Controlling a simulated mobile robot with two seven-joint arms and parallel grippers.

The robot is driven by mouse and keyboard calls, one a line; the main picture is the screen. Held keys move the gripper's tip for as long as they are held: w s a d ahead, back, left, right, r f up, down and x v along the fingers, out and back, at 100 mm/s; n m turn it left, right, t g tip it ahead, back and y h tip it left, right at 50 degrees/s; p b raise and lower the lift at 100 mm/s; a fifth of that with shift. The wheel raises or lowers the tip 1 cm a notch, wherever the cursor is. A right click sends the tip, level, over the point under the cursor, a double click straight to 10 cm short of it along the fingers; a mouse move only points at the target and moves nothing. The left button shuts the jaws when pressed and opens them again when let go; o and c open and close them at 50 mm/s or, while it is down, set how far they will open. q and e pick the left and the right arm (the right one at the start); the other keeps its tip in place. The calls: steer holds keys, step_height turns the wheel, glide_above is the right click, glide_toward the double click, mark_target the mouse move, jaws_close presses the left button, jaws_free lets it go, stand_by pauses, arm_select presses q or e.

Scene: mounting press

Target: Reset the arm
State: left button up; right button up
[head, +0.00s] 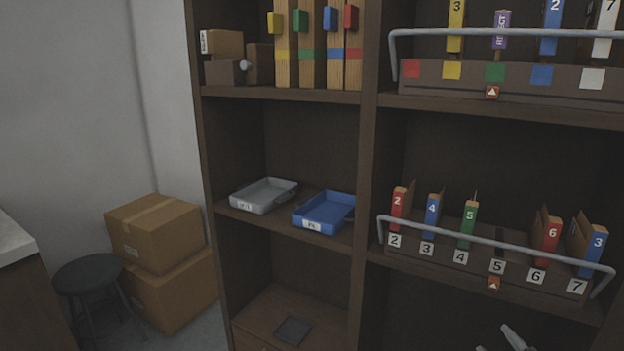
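Light grey tips at the bottom edge of the head view, right of centre, look like my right gripper (498,341). Only its ends show, below the numbered rack on the right-hand shelf. The two tips are apart with a gap between them, and I see nothing held there. The rest of that arm is cut off by the picture edge. My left gripper and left arm are not in view.
A dark wooden shelf unit (369,180) fills the right. It holds a numbered rack (476,262) with a metal rail, an upper rack (520,78), a grey tray (264,196) and a blue tray (325,213). Cardboard boxes (160,235) and a stool (88,274) stand left.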

steer(key=s+a+f+m+g+y, duration=0.1)
steer(key=s+a+f+g+y, duration=0.15)
steer(key=s+f, duration=0.75)
steer(key=s+a+f+g+y, duration=0.1)
steer(key=s+f+g, duration=0.3)
steer(key=s+f, duration=0.6)
steer(key=a+r+m+p, duration=0.4)
steer(key=a+m, duration=0.1)
steer(key=a, duration=0.4)
steer(key=shift+w+a+t, duration=0.3)
steer(key=shift+t, duration=0.15)
stand_by(1.0)
